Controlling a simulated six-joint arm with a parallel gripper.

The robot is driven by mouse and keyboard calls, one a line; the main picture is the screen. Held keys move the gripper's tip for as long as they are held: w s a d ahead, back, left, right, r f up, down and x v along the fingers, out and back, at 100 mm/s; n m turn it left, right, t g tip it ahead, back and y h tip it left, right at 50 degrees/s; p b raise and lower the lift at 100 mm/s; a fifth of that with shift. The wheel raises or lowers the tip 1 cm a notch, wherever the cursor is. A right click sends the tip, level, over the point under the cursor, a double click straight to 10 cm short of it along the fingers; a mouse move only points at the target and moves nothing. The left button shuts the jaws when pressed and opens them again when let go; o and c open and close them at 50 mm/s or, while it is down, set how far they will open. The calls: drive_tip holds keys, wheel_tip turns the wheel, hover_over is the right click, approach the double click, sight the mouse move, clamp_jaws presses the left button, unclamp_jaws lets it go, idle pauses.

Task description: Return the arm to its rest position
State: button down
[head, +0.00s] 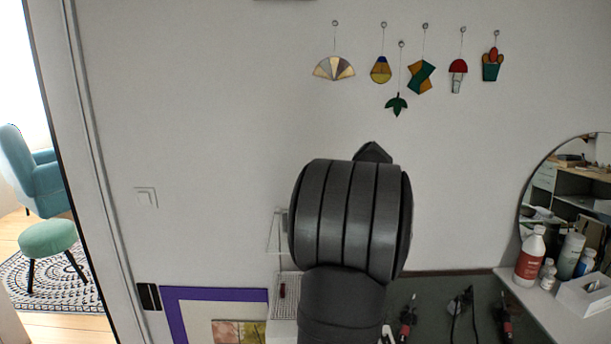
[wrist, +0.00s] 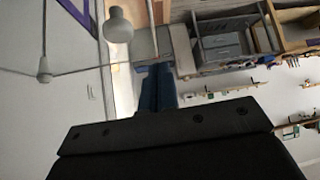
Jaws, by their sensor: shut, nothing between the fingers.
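My gripper shows in the wrist view (wrist: 158,76), its two dark blue fingers side by side and closed, with nothing held between them. Its black body fills the bottom of that view. In the head view my dark grey arm rises from the bottom centre, raised in front of the wall. Its thick ribbed link hides part of the bench, and my gripper's fingers cannot be made out there.
Several stained-glass ornaments (head: 420,77) hang on the wall above my arm. At the right are a red-labelled bottle (head: 530,256), a tissue box (head: 585,295) and a round mirror (head: 545,185). Soldering tools (head: 406,318) lie on the bench. A purple frame (head: 178,318) stands left. The wrist view shows a lamp (wrist: 118,26).

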drive_tip(key=w+d+r, duration=0.4)
drive_tip(key=r, duration=0.2)
drive_tip(key=s+a+f, duration=0.1)
drive_tip(key=f, duration=0.1)
drive_tip(key=s+a+f, duration=0.1)
drive_tip(key=f, duration=0.1)
drive_tip(key=s+a+f, duration=0.2)
drive_tip(key=shift+s+a+f, duration=0.1)
drive_tip(key=shift+f, duration=0.25)
drive_tip(key=shift+w+d+f, duration=0.4)
drive_tip(key=shift+w+d, duration=0.2)
drive_tip(key=shift+d, duration=0.05)
drive_tip(key=shift+w+d+f, duration=0.35)
drive_tip(key=shift+w+d, duration=0.2)
drive_tip(key=shift+d, duration=0.05)
drive_tip(key=s+a, duration=0.3)
drive_tip(key=a, duration=1)
drive_tip(key=w+a+m+t, duration=0.2)
drive_tip(key=w+a+m, duration=0.1)
drive_tip(key=a, duration=0.3)
drive_tip(key=w+a+m+t, duration=0.2)
drive_tip(key=w+a, duration=0.1)
drive_tip(key=a, duration=0.4)
drive_tip(key=shift+m, duration=0.4)
